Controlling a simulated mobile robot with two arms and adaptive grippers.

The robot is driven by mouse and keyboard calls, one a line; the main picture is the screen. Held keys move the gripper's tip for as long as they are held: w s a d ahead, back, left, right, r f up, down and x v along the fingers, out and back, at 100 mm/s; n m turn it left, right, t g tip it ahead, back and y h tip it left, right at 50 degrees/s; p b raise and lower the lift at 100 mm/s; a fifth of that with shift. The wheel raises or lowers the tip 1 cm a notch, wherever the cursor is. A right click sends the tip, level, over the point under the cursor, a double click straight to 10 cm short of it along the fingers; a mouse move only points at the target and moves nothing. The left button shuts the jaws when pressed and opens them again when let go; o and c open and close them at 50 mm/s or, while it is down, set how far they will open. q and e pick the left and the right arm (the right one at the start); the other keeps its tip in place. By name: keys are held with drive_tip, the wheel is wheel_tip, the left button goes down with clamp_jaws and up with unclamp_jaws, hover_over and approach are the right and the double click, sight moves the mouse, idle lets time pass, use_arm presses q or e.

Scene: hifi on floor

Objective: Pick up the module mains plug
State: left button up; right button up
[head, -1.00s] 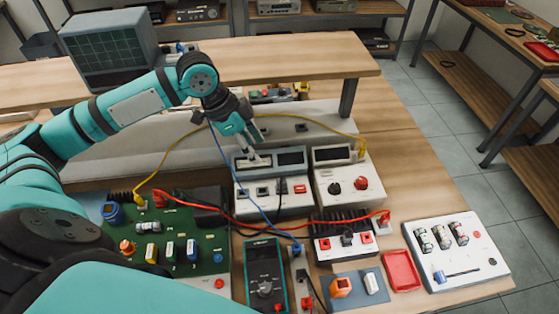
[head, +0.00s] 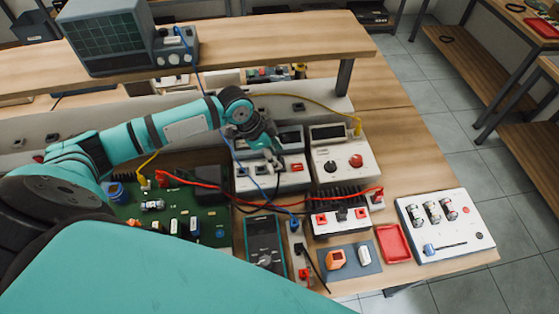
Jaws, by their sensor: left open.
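My left gripper (head: 273,158) is open, pointing down at the front of a white bench unit (head: 245,184) with a dark display. Its fingertips are close to a small black plug at the head of a black cable (head: 277,187); the gripper partly covers this plug, and I cannot tell whether they touch. Another black plug (head: 342,213) sits on the front of the finned module (head: 325,230), between two red terminals. I cannot tell for sure which black plug is the module mains plug. My right gripper is not in view.
Red, blue and yellow leads cross the bench. A green circuit board (head: 185,215), a multimeter (head: 264,245), a red tray (head: 394,243) and a white slider panel (head: 460,245) lie around. A shelf with an oscilloscope (head: 105,38) stands behind. Bare wood (head: 410,150) is free at right.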

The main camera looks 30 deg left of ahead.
sight(279, 160)
use_arm(q)
drive_tip(key=shift+p+x, duration=0.35)
drive_tip(key=shift+x, duration=1.5)
drive_tip(key=shift+w+r, duration=0.1)
clamp_jaws()
